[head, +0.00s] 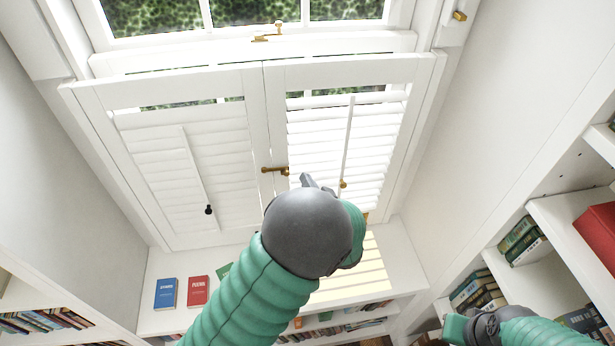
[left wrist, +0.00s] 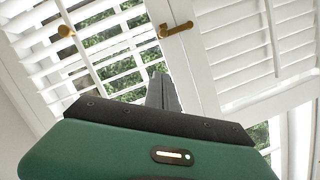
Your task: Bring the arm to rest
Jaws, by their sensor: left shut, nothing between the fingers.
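My left arm reaches up from the bottom in the head view. Its gripper (head: 310,183) shows only in part beyond the grey wrist, in front of the right shutter. In the left wrist view its fingers (left wrist: 162,92) are shut together with nothing between them, near the shutter panels.
The left shutter panel (head: 160,165) has closed slats; the right panel (head: 318,125) has open slats. A brass latch (head: 275,170) sits between them. A blue book (head: 165,293) and a red book (head: 197,291) stand below. Bookshelves (head: 560,215) flank the right.

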